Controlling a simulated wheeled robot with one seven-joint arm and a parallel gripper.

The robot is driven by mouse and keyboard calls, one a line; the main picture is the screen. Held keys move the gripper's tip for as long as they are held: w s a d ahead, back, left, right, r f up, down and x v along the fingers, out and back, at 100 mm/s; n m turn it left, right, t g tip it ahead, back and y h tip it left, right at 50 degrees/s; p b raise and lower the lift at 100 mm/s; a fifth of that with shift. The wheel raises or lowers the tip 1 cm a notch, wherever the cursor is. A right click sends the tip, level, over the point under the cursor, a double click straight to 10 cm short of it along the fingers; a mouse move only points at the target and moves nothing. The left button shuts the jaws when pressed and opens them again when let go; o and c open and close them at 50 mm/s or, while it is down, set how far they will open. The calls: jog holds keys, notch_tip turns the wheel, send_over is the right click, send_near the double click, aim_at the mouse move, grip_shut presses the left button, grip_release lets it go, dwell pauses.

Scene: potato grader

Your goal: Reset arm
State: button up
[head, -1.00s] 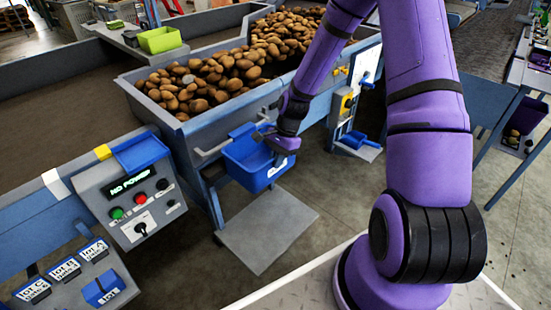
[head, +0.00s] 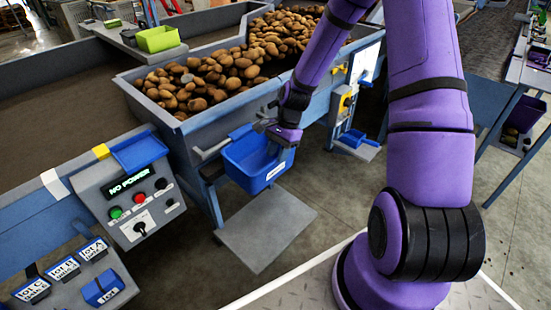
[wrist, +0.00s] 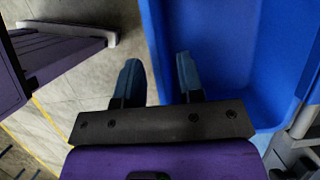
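My purple arm reaches over the front of the potato hopper in the head view. My gripper (head: 272,128) is at the upper edge of the blue bin (head: 250,165) hung on the hopper's front. In the wrist view my gripper (wrist: 158,80) shows two dark blue-grey fingers standing apart, with nothing between them but floor and a bit of the bin's edge. The blue bin (wrist: 225,60) fills the right of that view and looks empty. I cannot tell whether a finger touches its rim.
The hopper (head: 190,135) holds many potatoes (head: 230,70). A control panel (head: 130,195) reading "NO POWER" stands at the left. A grey plate (head: 265,230) lies below the bin. A small blue tray (head: 358,146) sits right of it. Floor is open at front centre.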

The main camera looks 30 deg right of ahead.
jog(key=v, duration=0.8)
jog(key=s+a+r+n+t+h, duration=0.15)
jog(key=s+r+n, duration=0.3)
jog(key=r, duration=0.55)
jog(key=s+a+r+n+t+h, duration=0.1)
jog(key=s+a+r+n+h, duration=0.2)
jog(key=s+r, duration=0.5)
jog(key=s+r+n+t, duration=0.4)
jog(key=s+r+n, duration=0.3)
jog(key=s+r, duration=0.4)
jog(key=shift+s+a, duration=0.25)
jog(key=shift+s, duration=0.6)
